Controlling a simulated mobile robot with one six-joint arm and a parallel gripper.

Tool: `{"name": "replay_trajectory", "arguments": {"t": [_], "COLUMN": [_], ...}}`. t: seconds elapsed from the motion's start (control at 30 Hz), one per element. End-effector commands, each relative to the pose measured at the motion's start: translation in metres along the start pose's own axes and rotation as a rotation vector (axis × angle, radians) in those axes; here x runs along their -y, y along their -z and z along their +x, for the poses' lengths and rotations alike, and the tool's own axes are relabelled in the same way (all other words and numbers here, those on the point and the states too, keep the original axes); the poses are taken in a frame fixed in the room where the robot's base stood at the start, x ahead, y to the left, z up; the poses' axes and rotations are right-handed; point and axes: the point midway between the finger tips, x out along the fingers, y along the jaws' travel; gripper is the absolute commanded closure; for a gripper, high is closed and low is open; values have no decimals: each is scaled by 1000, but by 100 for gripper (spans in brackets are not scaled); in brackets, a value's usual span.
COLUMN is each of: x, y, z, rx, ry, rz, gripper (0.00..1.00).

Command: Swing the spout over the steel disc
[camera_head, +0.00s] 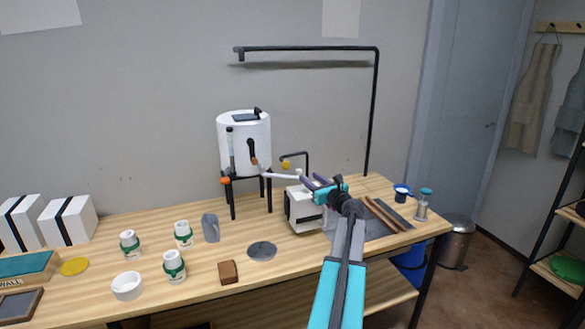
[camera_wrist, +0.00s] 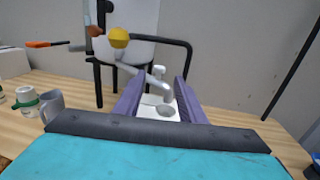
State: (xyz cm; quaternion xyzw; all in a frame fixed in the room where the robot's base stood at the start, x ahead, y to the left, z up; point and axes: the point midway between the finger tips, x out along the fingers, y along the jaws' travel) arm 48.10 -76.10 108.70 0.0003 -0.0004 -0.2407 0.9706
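The white tank (camera_head: 243,145) stands on a black stand at the back of the wooden table. Its pale grey spout (camera_head: 278,177) reaches right, ending above a white box with a black band (camera_head: 304,208). The steel disc (camera_head: 262,250) lies flat on the table, in front of the tank and left of the box; I do not see it in the wrist view. My gripper (camera_head: 309,178) is open at the spout's free end. In the wrist view, the spout (camera_wrist: 141,74) has its end between my parted purple fingers; contact is not clear.
A tall black pipe frame (camera_head: 372,110) rises behind. Green-labelled jars (camera_head: 174,266), a grey jug (camera_head: 211,228), a brown block (camera_head: 228,272) and a white bowl (camera_head: 127,286) stand left of the disc.

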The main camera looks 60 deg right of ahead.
Motion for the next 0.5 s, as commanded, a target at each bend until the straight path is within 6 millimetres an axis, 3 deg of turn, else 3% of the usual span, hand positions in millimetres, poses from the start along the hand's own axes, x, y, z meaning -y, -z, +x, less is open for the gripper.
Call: {"name": "replay_trajectory", "arguments": {"t": [0.5], "x": [-1], "y": [-1], "z": [52], "rx": [-1], "ry": [-3], "rz": [-1], "gripper": [64]}}
